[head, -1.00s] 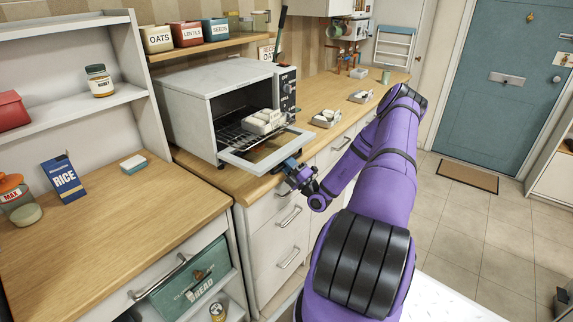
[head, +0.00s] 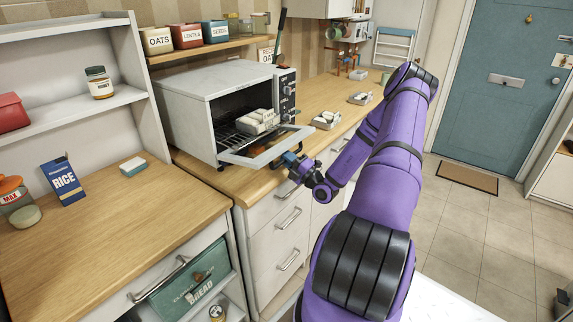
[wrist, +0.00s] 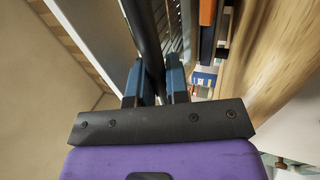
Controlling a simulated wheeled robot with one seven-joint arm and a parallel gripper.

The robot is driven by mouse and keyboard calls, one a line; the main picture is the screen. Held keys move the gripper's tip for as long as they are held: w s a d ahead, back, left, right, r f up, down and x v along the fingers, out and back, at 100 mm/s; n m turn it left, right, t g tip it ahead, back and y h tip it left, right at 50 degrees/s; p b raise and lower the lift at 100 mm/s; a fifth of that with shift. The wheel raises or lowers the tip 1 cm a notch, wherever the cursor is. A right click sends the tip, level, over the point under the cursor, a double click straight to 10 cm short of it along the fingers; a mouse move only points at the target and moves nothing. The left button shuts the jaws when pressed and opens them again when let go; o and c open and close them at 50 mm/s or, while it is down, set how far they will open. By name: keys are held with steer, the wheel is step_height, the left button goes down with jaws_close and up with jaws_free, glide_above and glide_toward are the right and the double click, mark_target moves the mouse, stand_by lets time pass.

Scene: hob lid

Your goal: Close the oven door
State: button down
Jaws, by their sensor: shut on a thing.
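The grey toaster-style oven (head: 205,78) stands on the wooden worktop. Its framed glass door (head: 243,159) hangs open at the front, tilted a little above flat. Inside, a pale carton-like item (head: 257,121) sits on the wire rack. My gripper (head: 291,160) is at the door's outer edge. In the wrist view, the blue fingers of my gripper (wrist: 155,85) are shut on the dark handle bar (wrist: 145,35) of the door.
Two similar pale cartons (head: 326,120) (head: 361,98) lie on the worktop right of the oven. Drawers with metal handles (head: 289,217) are below the door and gripper. A shelf with oats, lentils and seeds tins (head: 188,36) is behind the oven.

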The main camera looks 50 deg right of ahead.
mark_target(281, 143)
steer(key=r+g, duration=0.2)
steer(key=r, duration=0.1)
steer(key=w+r+g, duration=0.1)
steer(key=r+g, duration=0.1)
steer(key=r, duration=0.2)
steer(key=w+r+g, duration=0.1)
steer(key=r+g, duration=0.1)
steer(key=r, duration=0.2)
steer(key=shift+w+a+g+h, duration=0.1)
steer(key=shift+w+g+h, duration=0.2)
steer(key=shift+g, duration=0.1)
steer(key=shift+w+a+r, duration=0.1)
steer(key=shift+w+r, duration=0.6)
steer(key=shift+r, duration=0.2)
steer(key=shift+w+r, duration=0.7)
steer(key=shift+r, duration=0.15)
steer(key=c, duration=1.4)
jaws_free()
